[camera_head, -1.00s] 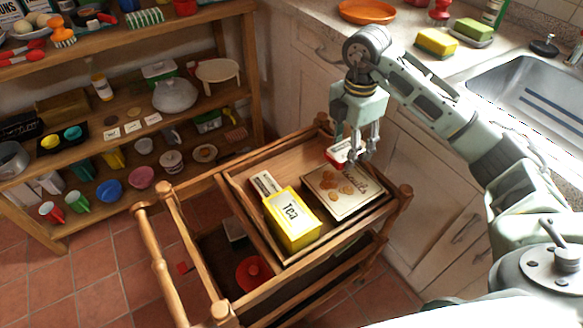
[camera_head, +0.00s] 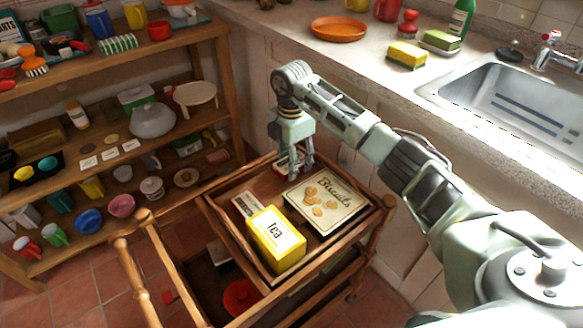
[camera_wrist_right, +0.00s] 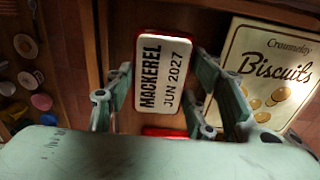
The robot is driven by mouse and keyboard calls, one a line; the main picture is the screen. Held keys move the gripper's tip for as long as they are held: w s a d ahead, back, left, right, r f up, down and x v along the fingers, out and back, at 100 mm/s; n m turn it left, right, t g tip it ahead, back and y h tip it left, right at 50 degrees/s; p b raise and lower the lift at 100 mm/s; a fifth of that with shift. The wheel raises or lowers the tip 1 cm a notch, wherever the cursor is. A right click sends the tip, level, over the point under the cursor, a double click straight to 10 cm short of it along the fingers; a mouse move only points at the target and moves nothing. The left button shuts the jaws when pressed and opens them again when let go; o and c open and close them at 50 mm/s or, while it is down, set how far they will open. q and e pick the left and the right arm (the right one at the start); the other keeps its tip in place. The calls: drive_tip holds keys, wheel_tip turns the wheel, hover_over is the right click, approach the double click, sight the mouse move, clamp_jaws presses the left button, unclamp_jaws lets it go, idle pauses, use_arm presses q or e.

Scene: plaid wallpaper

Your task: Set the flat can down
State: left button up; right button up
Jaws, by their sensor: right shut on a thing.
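The flat can, red with a white label reading "MACKEREL JUN 2027" (camera_wrist_right: 162,72), is between the fingers of my right gripper (camera_wrist_right: 160,95), which is shut on it. In the head view my right gripper (camera_head: 293,168) points down over the back corner of the trolley's top tray (camera_head: 258,184). The can (camera_head: 283,163) is partly hidden there by the fingers. I cannot tell whether it touches the tray. My left gripper is not in view.
The biscuit tin (camera_head: 328,200), yellow tea box (camera_head: 275,240) and a small flat box (camera_head: 246,203) lie on the tray. Another red piece (camera_wrist_right: 165,132) shows below the can in the wrist view. Shelves (camera_head: 165,140) stand left; the counter (camera_head: 370,70) is behind.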

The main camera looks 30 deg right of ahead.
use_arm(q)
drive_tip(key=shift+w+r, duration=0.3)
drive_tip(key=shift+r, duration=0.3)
use_arm(e)
drive_tip(key=shift+f, duration=1.4)
drive_tip(key=shift+f, duration=0.1)
drive_tip(key=o, duration=1)
drive_tip(key=shift+f, duration=0.1)
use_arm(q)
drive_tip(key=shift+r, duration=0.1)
use_arm(e)
drive_tip(key=shift+r, duration=0.55)
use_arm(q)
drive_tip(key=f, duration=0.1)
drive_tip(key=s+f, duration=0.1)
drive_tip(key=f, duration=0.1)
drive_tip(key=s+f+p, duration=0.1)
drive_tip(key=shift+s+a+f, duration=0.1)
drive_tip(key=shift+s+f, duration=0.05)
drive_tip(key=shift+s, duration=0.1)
use_arm(e)
wheel_tip(320, 180, up, 11)
drive_tip(key=shift+r, duration=0.15)
drive_tip(key=shift+r, duration=0.1)
